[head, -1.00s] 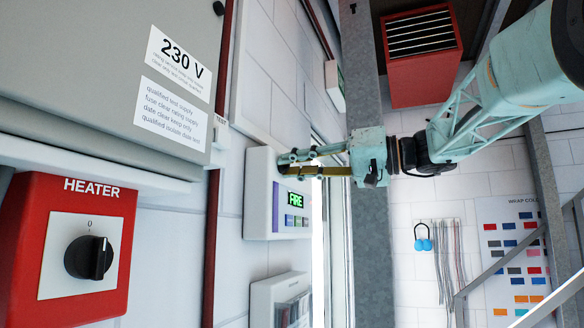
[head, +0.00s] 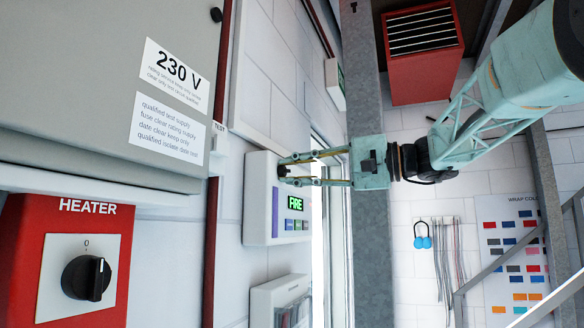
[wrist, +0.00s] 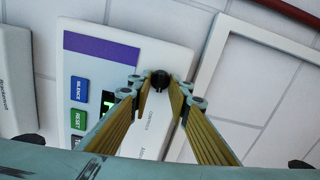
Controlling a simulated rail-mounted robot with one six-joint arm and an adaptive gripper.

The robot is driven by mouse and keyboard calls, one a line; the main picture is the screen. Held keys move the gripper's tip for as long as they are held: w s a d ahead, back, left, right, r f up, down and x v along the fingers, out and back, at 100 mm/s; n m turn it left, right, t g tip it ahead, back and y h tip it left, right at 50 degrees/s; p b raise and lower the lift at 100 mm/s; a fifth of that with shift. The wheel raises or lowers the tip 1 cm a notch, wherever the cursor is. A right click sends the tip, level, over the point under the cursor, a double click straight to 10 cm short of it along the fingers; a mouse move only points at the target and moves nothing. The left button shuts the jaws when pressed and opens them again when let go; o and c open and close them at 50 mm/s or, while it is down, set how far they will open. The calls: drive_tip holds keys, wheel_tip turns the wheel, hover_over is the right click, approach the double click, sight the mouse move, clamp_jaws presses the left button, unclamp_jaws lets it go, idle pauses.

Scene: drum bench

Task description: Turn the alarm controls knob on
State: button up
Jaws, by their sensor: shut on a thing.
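The alarm panel (head: 262,165) is a white wall box with a green FIRE display (head: 294,204) and small coloured buttons below it. Its black controls knob (wrist: 160,79) sits between my fingertips in the wrist view. In the head view the knob (head: 283,171) shows as a small dark spot between the finger ends. My gripper (head: 284,170) reaches in from the right and is shut on the knob, with one finger above and one below it in the head view. Part of the knob's face and its position marks are hidden or too small to read.
A red HEATER box (head: 30,260) with its own black knob (head: 87,278) is at lower left. A grey 230 V cabinet (head: 60,90) hangs above it. Another white wall box (head: 270,300) is just below the alarm panel. A steel post (head: 368,260) stands behind my gripper.

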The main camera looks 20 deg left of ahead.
drive_tip(key=shift+m, duration=0.5)
drive_tip(key=o, duration=0.9)
drive_tip(key=shift+c, duration=0.2)
drive_tip(key=shift+d, duration=0.15)
drive_tip(key=s+d, duration=0.1)
drive_tip(key=d, duration=1)
drive_tip(key=shift+d, duration=0.35)
